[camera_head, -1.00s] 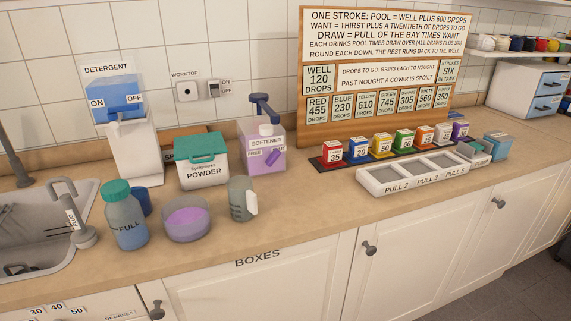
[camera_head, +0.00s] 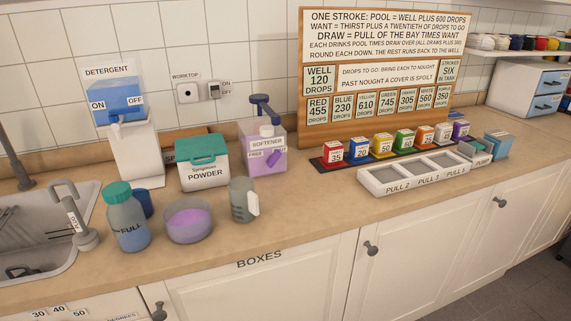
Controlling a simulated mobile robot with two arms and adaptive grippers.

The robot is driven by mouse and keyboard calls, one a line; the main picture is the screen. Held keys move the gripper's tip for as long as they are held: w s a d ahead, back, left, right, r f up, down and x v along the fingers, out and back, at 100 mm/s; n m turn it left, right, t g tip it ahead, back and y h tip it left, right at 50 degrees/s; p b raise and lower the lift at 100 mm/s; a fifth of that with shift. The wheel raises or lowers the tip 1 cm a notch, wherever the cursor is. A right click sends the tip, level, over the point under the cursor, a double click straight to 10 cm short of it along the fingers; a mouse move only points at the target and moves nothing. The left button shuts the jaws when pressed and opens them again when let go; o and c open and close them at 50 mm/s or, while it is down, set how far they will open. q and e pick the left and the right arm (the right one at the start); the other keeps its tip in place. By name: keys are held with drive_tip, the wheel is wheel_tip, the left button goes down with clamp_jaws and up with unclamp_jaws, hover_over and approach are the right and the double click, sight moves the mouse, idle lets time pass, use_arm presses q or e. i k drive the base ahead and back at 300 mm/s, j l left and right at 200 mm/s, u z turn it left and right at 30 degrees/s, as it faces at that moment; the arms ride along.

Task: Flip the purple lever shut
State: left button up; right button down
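The purple lever (camera_head: 274,156) is on the front of the softener container (camera_head: 270,165), a translucent lilac box with a dark blue pump top, standing against the back wall in the middle of the counter. The lever looks tilted, its upper end leaning right. A label reading FREE (camera_head: 255,154) is to its left. Any label on its right side is too small or covered to read. Neither of my grippers is in the head view.
A grey jug (camera_head: 242,200) stands in front of the softener. The powder box (camera_head: 204,163), purple-filled bowl (camera_head: 188,220) and FULL bottle (camera_head: 127,220) are to the left. The white pull tray (camera_head: 372,184) is to the right. The counter front is clear.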

sight(273, 159)
drive_tip(key=i+j, duration=0.1)
drive_tip(key=j, duration=0.7)
drive_tip(key=i+j, duration=0.15)
drive_tip(key=j, duration=0.25)
drive_tip(key=z, duration=0.05)
